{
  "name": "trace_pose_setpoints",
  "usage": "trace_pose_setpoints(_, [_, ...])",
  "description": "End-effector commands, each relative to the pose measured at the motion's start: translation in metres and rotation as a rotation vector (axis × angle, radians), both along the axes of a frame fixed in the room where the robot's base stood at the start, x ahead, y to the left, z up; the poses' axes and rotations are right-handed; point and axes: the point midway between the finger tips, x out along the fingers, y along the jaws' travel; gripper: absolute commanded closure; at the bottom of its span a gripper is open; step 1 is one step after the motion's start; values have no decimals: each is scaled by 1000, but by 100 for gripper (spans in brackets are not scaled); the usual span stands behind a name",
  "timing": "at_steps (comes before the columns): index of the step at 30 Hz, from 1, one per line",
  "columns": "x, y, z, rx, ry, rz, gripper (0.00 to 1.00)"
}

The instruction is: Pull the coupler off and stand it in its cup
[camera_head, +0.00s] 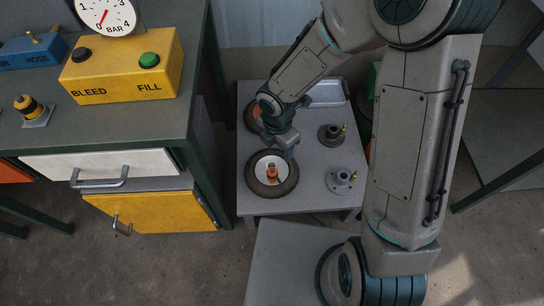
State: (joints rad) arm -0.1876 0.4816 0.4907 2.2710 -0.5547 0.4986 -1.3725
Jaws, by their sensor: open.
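I cannot tell for certain which thing is the coupler or which is its cup. An orange and metallic fitting (272,172) stands at the centre of the nearer black-rimmed wheel (289,186) on a low grey table. A yellow and black fitting (31,105) stands on a small metal plate on the workbench at left. My gripper (288,154) is above the far right rim of the nearer wheel, beside the orange fitting and apart from it. It is open, with nothing seen between its fingers; the fingertips are small and partly hidden.
A second wheel (249,117) is partly behind my arm.

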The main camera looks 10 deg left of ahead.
Motion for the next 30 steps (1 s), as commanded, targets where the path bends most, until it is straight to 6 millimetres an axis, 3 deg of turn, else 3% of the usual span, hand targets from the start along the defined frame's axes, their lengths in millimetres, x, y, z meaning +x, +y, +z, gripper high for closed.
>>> trace_pose_setpoints(1, [-3,8,-16,9,12,57,39])
trace_pose_setpoints(6, [-8,18,-31,24,27,146,39])
trace_pose_setpoints(11, [-9,18,-50,24,28,150,39])
trace_pose_setpoints(24, [-9,18,-135,23,28,146,39])
trace_pose_setpoints(30, [-8,18,-158,23,26,146,39])
